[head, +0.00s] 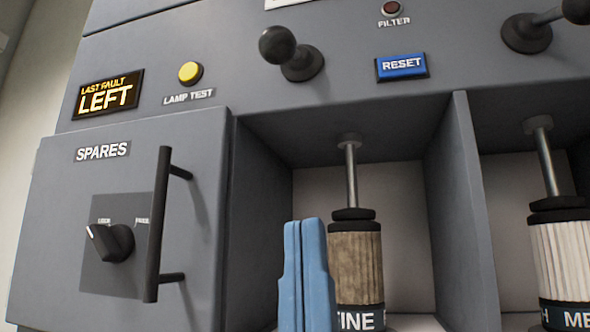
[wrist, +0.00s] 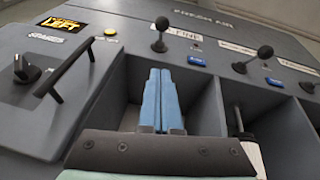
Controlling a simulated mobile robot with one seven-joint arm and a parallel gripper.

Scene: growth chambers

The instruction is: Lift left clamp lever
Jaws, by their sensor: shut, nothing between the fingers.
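The left clamp lever (head: 300,64) is a black stub with a ball knob, mounted on the grey panel above the left bay. It also shows in the wrist view (wrist: 160,36), beyond the fingertips. My gripper (head: 305,224) has two blue fingers pressed together, with nothing between them. It stands in front of the left bay, below the lever and apart from it in the picture. In the wrist view the fingers (wrist: 161,74) point up toward the lever. A brown pleated filter (head: 356,262) hangs under a rod in the left bay, partly covered by the fingers.
A spares door (head: 60,225) with a black bar handle (head: 157,225) and knob (head: 110,242) is at left. The display (head: 108,94) reads LAST FAULT LEFT. A yellow lamp button (head: 190,72), blue reset button (head: 402,66) and second lever (head: 527,33) are nearby. A white filter (head: 566,260) is right.

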